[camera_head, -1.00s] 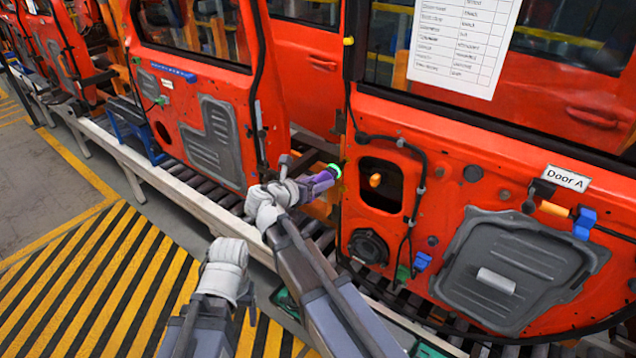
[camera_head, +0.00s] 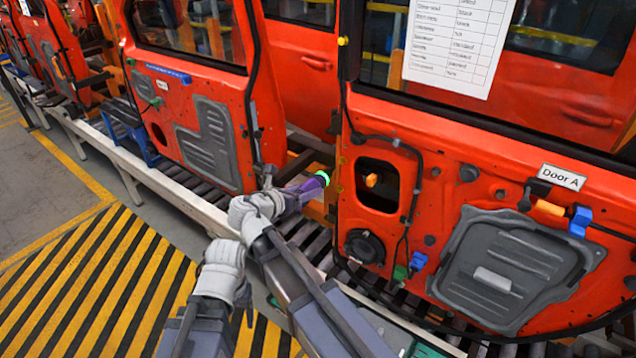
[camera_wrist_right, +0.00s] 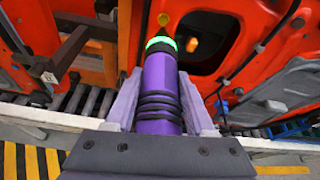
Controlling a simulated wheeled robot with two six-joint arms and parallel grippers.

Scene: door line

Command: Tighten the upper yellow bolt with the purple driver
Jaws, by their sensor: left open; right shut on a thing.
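The purple driver (camera_head: 303,189) with a glowing green ring at its front is in my right gripper (camera_head: 283,198). The right wrist view shows the driver (camera_wrist_right: 160,85) clamped between both fingers (camera_wrist_right: 160,105), pointing away toward the red door. A small yellow bolt (camera_wrist_right: 164,19) shows just beyond the green ring, seemingly apart from it. In the head view a small yellow spot (camera_head: 341,161) sits on the door's left edge, above and right of the driver; I cannot tell if it is the same bolt. My left gripper (camera_head: 224,262) is open and empty, lower left of the right one.
The red door (camera_head: 400,145) labelled Door A (camera_head: 563,177) has a dark opening with an orange knob (camera_head: 371,181), cables and a grey panel (camera_head: 520,262). Another red door (camera_head: 190,90) stands left. A roller conveyor (camera_head: 190,205) runs below. Striped floor (camera_head: 95,290) is clear.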

